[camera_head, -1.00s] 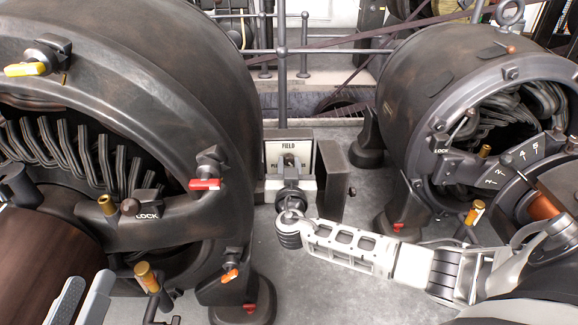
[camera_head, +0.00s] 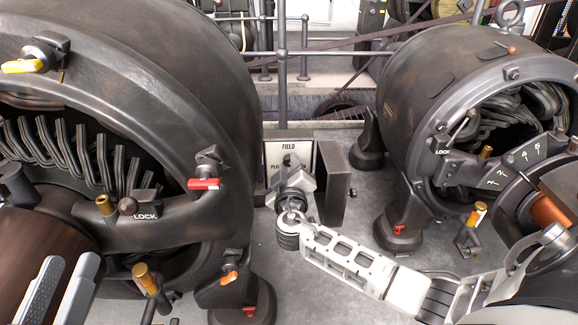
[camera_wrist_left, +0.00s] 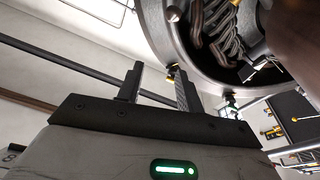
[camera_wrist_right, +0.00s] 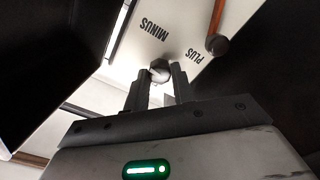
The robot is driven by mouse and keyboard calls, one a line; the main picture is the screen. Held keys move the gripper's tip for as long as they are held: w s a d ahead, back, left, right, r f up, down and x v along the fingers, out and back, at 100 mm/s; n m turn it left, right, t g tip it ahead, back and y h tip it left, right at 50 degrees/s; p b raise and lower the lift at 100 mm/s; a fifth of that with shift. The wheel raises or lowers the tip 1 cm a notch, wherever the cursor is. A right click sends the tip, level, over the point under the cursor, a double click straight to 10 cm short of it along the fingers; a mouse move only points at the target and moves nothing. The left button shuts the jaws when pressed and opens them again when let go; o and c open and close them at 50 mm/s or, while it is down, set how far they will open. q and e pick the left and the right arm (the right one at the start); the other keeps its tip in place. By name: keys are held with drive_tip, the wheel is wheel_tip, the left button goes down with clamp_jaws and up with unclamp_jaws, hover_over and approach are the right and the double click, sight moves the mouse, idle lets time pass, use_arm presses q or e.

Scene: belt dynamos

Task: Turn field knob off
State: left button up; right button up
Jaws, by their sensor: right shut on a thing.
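The white FIELD panel (camera_head: 305,155) stands between the two big dynamos in the head view. In the right wrist view the panel (camera_wrist_right: 178,25) carries the words MINUS and PLUS, and a small round grey knob (camera_wrist_right: 159,68) sits in front of it. My right gripper (camera_wrist_right: 158,85) is shut on this knob, one dark finger on each side. In the head view my right gripper (camera_head: 291,172) covers the panel's middle and hides most of the knob. My left gripper (camera_wrist_left: 158,85) is empty, its two fingers apart, near a dynamo's round opening.
A dark box-like plate (camera_head: 333,182) stands right beside the panel. The large left dynamo (camera_head: 180,70) and the smaller right dynamo (camera_head: 420,75) flank it, with protruding handles such as a red one (camera_head: 203,184). Railings (camera_head: 282,75) run behind.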

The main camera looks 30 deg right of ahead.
drive_tip(key=n+p, duration=0.1)
drive_tip(key=n, duration=0.4)
drive_tip(key=shift+n, duration=0.3)
drive_tip(key=n+p, duration=0.1)
drive_tip(key=n, duration=0.1)
drive_tip(key=shift+r+n, duration=0.1)
drive_tip(key=shift+n, duration=0.7)
drive_tip(key=n+p, duration=0.2)
drive_tip(key=n, duration=0.3)
drive_tip(key=shift+p, duration=0.35)
drive_tip(key=n+p, duration=0.1)
drive_tip(key=n, duration=0.1)
drive_tip(key=shift+n, duration=0.4)
use_arm(q)
wheel_tip(320, 180, down, 6)
drive_tip(key=s+n+g+y, duration=0.1)
drive_tip(key=s+g+y, duration=0.1)
drive_tip(key=g, duration=0.2)
drive_tip(key=shift+s+a+y+p, duration=0.15)
drive_tip(key=shift+y+p, duration=0.25)
drive_tip(key=shift+p, duration=0.05)
use_arm(e)
drive_tip(key=shift+n, duration=1.1)
use_arm(q)
drive_tip(key=shift+r, duration=0.15)
use_arm(e)
drive_tip(key=o, duration=1)
